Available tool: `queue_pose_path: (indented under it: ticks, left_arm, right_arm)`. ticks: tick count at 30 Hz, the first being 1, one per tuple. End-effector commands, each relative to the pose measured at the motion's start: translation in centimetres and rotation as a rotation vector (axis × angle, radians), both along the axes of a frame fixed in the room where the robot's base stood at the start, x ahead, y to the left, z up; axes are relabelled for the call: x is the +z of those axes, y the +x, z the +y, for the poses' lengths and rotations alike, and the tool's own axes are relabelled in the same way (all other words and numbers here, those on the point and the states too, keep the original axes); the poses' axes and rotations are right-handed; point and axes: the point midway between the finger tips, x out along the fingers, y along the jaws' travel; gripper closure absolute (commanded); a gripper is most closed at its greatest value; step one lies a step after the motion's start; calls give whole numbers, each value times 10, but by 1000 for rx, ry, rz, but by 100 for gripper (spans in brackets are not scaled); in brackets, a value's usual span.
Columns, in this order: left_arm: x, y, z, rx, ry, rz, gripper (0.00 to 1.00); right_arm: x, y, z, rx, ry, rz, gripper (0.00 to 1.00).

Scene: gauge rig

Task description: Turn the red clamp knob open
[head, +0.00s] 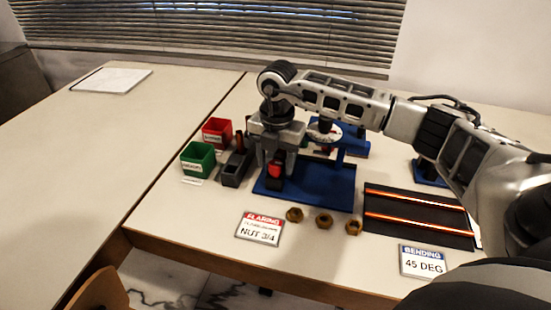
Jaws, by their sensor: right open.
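The red clamp knob (275,171) shows low at the left part of a blue rig base (325,193). My right gripper (275,164) reaches in from the right and points down over the knob. Its jaws are open, with one finger to each side of the knob in the picture. Whether they touch it cannot be told. The gripper and wrist hide the upper part of the clamp. A round metal dial or disc (324,132) stands on the rig behind my forearm. My left gripper is out of view.
A red bin (217,131), a green bin (198,157) and a dark grey box (235,168) stand left of the rig. Several brass nuts (324,221) and a flaring card (259,229) lie in front. A black mat (415,220) holds copper tubes at right.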

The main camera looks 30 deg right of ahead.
Motion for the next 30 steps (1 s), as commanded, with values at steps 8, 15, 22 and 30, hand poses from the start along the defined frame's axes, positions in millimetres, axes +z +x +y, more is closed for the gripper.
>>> queue_pose_path:
  ticks: [8,15,22,30]
  left_arm:
    - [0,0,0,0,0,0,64]
    - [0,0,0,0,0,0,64]
    - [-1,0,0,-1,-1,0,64]
    - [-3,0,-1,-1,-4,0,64]
  right_arm:
    - [0,0,0,1,0,0,64]
    - [0,0,0,1,1,1,94]
    - [0,0,0,36,1,1,94]
    - [0,0,0,193,2,1,94]
